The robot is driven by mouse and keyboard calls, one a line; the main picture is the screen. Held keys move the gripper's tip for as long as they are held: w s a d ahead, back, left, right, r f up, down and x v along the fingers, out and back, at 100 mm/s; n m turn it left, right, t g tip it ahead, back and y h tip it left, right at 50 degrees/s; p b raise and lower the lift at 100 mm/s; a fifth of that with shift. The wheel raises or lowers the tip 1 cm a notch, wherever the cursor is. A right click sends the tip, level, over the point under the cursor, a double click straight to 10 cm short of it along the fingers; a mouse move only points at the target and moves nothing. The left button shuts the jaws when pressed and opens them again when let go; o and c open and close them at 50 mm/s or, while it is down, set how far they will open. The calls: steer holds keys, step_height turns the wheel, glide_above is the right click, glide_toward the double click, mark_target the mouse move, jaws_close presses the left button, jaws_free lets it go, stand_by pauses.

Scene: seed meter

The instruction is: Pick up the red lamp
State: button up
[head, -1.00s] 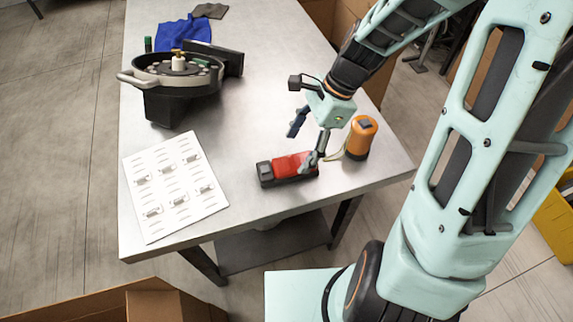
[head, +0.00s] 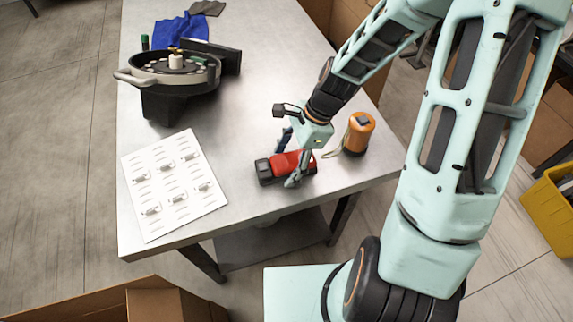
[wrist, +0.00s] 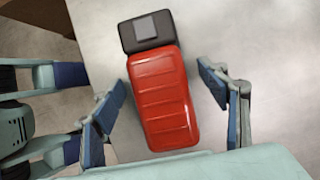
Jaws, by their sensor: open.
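The red lamp (head: 290,163) lies on its side on the metal table near its front edge, with its dark end to the left. In the wrist view the lamp (wrist: 160,100) shows a ribbed red body and a dark end with a grey square. My gripper (head: 287,161) is open and low over the lamp. In the wrist view its blue-padded fingers (wrist: 166,105) stand on either side of the red body, with gaps showing. The near finger hides part of the lamp in the head view.
An orange lamp (head: 360,133) stands just right of my gripper. A white sheet (head: 174,220) with small metal parts lies to the left. A black round seed meter (head: 165,80) and a blue cloth (head: 182,27) are farther back. The table's middle is clear.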

steer(key=shift+c, duration=0.6)
steer(key=c, duration=1.1)
steer(key=shift+r, duration=0.15)
